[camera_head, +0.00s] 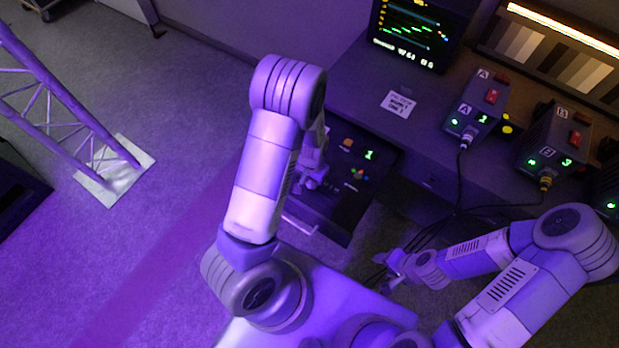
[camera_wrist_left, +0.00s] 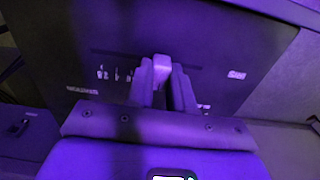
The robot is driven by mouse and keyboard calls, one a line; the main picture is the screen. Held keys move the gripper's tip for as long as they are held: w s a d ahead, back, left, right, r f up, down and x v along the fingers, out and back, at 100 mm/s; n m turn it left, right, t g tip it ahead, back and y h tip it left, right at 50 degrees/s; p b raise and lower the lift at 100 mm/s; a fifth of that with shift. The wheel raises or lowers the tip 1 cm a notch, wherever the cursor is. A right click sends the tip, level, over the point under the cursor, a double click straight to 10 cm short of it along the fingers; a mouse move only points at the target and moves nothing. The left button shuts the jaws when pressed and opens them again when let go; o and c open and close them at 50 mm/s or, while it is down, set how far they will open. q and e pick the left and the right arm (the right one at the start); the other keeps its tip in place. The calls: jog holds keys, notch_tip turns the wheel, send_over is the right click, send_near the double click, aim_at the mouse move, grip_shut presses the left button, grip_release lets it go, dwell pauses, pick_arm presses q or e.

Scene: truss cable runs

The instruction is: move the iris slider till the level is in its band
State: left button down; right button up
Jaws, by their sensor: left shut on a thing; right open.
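A dark control panel (camera_head: 345,205) lies below the desk edge, with an orange button, a green digit 1 and small coloured knobs on its face. My left gripper (camera_head: 309,184) is over its left part, partly hidden by my arm. In the left wrist view, the left gripper's fingers are shut on a pale slider knob (camera_wrist_left: 162,64) that sits at a dark slot across the panel. White markings lie along the slot, too blurred to read fully. A monitor (camera_head: 418,32) shows green and yellow level traces with small white readouts. My right gripper (camera_head: 385,270) is open and empty, low beside the desk.
Camera control boxes A (camera_head: 478,103) and B (camera_head: 556,138) stand on the desk with cables hanging down. A grey-scale chart (camera_head: 548,48) is lit at the back right. A truss leg on a base plate (camera_head: 118,170) stands at left; floor between is clear.

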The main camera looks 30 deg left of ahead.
pick_arm(q)
jog(key=shift+s+d, duration=0.15)
jog(key=shift+d, duration=1.15)
jog(key=c, duration=1)
grip_release()
jog(key=shift+a+f, duration=0.1)
jog(key=shift+a, duration=0.05)
notch_tip(320, 180, up, 8)
jog(key=p, duration=0.2)
jog(key=shift+f, duration=0.2)
